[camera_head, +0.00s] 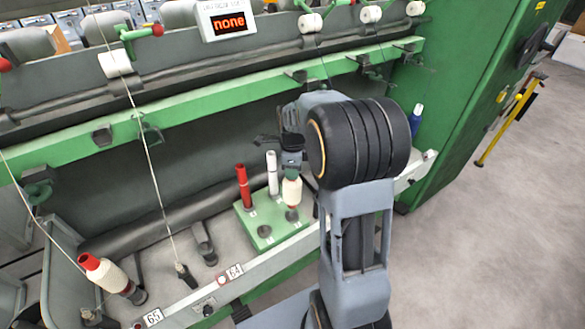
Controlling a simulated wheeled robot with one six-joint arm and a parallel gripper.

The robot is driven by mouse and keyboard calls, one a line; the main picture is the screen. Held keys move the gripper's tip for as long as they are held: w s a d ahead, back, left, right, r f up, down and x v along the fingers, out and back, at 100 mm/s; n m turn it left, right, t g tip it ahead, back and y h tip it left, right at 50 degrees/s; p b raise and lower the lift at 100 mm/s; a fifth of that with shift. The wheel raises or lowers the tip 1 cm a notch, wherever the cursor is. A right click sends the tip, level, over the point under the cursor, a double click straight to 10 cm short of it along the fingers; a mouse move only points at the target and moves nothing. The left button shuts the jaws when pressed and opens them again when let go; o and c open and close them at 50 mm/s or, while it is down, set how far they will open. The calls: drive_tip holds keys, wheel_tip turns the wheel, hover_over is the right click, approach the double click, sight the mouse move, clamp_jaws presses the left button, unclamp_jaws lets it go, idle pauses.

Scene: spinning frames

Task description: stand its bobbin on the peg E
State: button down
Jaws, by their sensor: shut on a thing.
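My gripper (291,165) points down over the green peg block (245,222) and is shut on a bobbin wound with cream yarn (291,191). The bobbin hangs upright at the block's right side, directly above or at a dark peg (292,215). I cannot tell whether its lower end touches that peg. A red bobbin (243,188) and a white bobbin (272,172) stand upright at the back of the block. A short dark peg (264,231) at the front is bare. Small labels on the block are too small to read, so I cannot tell which peg is E.
A bobbin with cream yarn and a red top (106,273) leans at the lower left. Threads run down the left side. A green rail (200,105) crosses above the block; a sign (228,20) reads "none". Number plates 65 (153,317) and 64 (234,271) mark the front rail.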

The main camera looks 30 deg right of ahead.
sight(293, 182)
drive_tip(key=shift+f+b, duration=1.85)
drive_tip(key=shift+f, duration=1.25)
drive_tip(key=c, duration=0.7)
unclamp_jaws()
wheel_tip(293, 182, up, 14)
drive_tip(key=shift+f, duration=0.1)
drive_tip(key=shift+n, duration=0.3)
